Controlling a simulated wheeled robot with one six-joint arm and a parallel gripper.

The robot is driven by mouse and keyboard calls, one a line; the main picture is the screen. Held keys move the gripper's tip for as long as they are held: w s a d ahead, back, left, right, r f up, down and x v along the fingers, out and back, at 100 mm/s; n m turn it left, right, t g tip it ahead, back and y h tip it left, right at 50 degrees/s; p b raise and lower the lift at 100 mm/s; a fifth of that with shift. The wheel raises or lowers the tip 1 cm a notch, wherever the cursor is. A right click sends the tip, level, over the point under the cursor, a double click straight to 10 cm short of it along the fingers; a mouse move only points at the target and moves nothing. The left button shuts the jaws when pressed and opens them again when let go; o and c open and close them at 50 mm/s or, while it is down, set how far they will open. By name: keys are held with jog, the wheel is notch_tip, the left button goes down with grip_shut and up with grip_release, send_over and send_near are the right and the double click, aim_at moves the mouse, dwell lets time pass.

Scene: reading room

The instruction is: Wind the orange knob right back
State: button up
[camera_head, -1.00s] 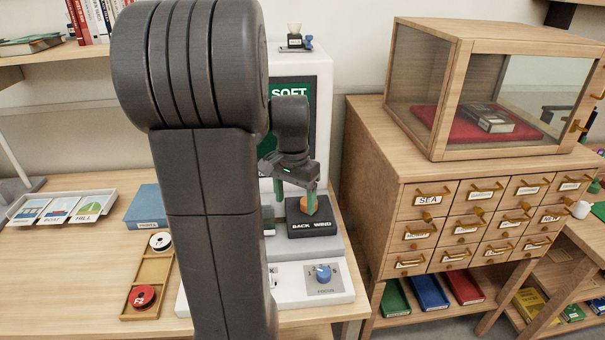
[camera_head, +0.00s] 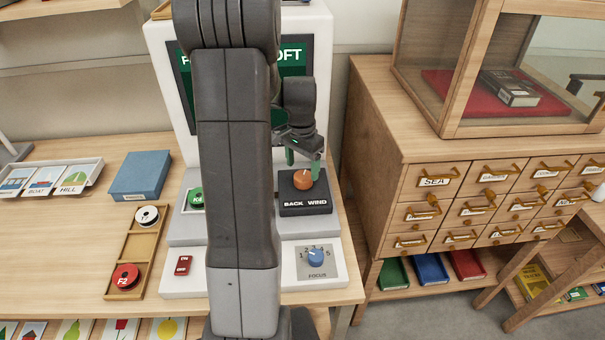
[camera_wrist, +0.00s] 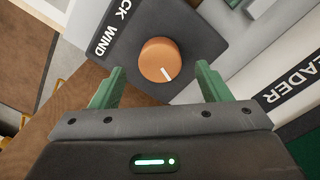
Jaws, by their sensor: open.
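The orange knob (camera_head: 303,178) sits on a dark block labelled BACK WIND (camera_head: 318,207), on the right of the white reader machine (camera_head: 318,240). A white pointer line shows on its face. My gripper (camera_head: 304,160) is open just above and behind the knob in the head view. In the wrist view the orange knob (camera_wrist: 160,60) lies just beyond and between the green fingertips of my gripper (camera_wrist: 160,82). The fingers are apart, and I see no contact with the knob. The reader's screen is partly hidden by my arm.
A blue FOCUS dial (camera_head: 316,257) is in front of the knob block. A wooden tray (camera_head: 150,246) holds a white and a red reel. A drawer cabinet (camera_head: 372,130) stands close on the right.

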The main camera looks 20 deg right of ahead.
aim_at(302, 176)
jog(key=shift+f, duration=1.95)
jog(key=c, duration=1)
